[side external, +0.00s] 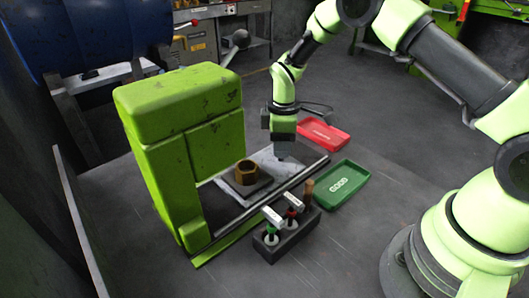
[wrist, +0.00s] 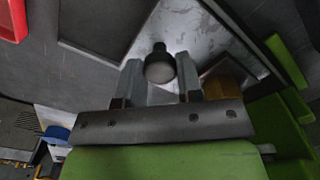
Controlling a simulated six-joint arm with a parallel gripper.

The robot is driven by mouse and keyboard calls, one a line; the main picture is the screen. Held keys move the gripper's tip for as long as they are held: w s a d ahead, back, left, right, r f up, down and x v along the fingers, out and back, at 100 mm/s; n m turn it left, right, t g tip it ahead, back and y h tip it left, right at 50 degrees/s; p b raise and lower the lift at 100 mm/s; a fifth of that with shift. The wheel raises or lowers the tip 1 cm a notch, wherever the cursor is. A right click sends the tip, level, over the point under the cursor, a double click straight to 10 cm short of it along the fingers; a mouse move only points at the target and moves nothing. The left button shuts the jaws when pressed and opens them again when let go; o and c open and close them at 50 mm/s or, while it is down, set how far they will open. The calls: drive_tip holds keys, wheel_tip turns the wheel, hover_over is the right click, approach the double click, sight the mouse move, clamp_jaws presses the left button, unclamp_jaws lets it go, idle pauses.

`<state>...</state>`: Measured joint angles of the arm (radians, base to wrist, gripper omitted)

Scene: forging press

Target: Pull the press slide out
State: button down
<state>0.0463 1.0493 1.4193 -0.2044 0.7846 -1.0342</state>
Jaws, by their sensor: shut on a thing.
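The press slide (side external: 262,157) is a worn pale metal plate on rails at the base of the green press (side external: 180,135). Its bare surface also shows in the wrist view (wrist: 200,32). A dark round knob (wrist: 160,66) stands on the slide. My gripper (side external: 284,153) points down over the slide's outer part. In the wrist view my gripper (wrist: 160,80) has one finger on each side of the knob and is shut on it. In the side view the fingers hide the knob. A brass ring-shaped workpiece (side external: 246,172) sits on a dark square block on the slide, near the press opening.
A red tray (side external: 323,134) and a green tray marked GOOD (side external: 340,184) lie on the table to the right. A dark holder (side external: 287,238) with several upright tools stands in front of the slide's rail. A blue drum (side external: 90,35) is at the back left.

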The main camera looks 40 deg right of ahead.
drive_tip(key=d, duration=0.6)
drive_tip(key=shift+d, duration=0.15)
drive_tip(key=c, duration=0.8)
unclamp_jaws()
wheel_tip(320, 180, up, 10)
drive_tip(key=shift+r, duration=0.1)
